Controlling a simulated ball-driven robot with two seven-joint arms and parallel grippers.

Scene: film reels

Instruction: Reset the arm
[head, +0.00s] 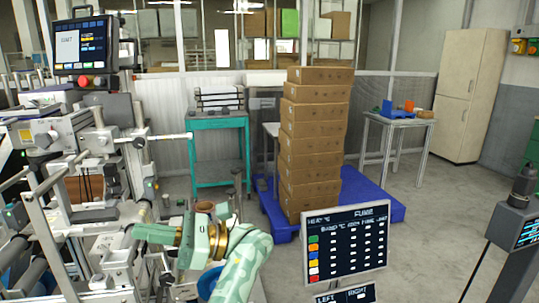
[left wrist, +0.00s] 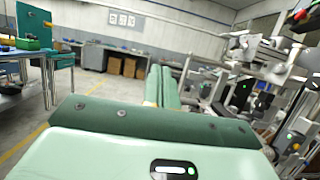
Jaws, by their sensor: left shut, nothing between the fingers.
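My left gripper (head: 140,233) is pale green and reaches in from the bottom middle of the head view. Its fingers point left, towards the frame of the reel machine (head: 110,190). In the left wrist view its two green fingers (left wrist: 161,72) lie side by side, shut, with nothing between them. Whether the fingers touch the machine cannot be told. My right gripper is in neither view.
A stack of cardboard boxes (head: 316,130) stands on a blue pallet (head: 385,203). A monitor panel (head: 346,243) is close at the lower right. A teal cart (head: 218,152) stands behind. Open floor (head: 440,200) lies to the right.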

